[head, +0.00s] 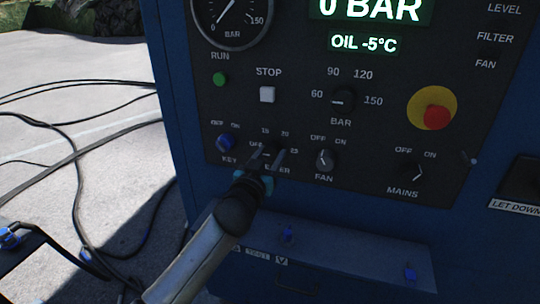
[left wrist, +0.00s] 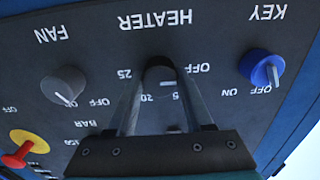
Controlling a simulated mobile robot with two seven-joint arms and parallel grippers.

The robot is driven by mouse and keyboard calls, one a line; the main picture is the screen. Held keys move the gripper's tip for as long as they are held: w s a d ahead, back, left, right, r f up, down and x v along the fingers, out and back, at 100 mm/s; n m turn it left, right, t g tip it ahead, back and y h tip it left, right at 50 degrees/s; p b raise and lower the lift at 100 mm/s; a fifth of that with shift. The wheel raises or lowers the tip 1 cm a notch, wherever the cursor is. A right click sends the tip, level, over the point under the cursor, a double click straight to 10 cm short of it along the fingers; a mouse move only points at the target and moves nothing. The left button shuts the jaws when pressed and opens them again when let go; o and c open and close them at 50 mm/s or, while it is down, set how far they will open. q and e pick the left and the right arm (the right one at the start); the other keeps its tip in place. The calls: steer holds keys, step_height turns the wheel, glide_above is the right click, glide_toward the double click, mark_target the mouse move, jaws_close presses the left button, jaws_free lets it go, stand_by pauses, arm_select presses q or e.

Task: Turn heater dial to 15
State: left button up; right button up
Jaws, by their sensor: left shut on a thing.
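The black heater dial (head: 267,154) is on the dark control panel, between the blue key switch and the fan knob. In the upside-down left wrist view, the dial (left wrist: 158,74) shows a short white mark pointing toward the OFF side. The 20 and 25 labels are readable there; the 15 is partly covered by a finger. My left gripper (head: 268,158) is at the panel, with one finger on each side of the dial. It is shut on the dial, and its fingers hide part of the dial's sides. My right gripper is not in view.
The blue key switch (head: 225,142) and fan knob (head: 325,160) sit close on either side. The mains switch (head: 412,172) and red emergency stop (head: 437,117) are further right. A blue ledge (head: 340,262) juts out below the panel. Black cables lie on the ground at left.

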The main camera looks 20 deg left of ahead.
arm_select(q)
steer(key=shift+m, duration=0.3)
jaws_close()
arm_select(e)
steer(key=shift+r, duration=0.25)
arm_select(q)
steer(key=shift+r+m+p, duration=0.1)
steer(key=shift+m+p, duration=0.5)
steer(key=shift+p, duration=0.05)
steer(key=m+p, duration=0.1)
steer(key=m, duration=0.2)
steer(key=shift+p, duration=0.4)
steer(key=m+p, duration=0.1)
steer(key=m, duration=0.2)
steer(key=shift+m+p, duration=0.5)
steer(key=shift+m, duration=1.4)
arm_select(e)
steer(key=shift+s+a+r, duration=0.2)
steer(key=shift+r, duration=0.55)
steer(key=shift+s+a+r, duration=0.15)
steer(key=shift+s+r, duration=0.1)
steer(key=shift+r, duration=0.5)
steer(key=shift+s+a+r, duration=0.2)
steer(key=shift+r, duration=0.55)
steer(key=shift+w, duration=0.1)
arm_select(q)
steer(key=o, duration=1.3)
jaws_free()
steer(key=shift+c, duration=0.2)
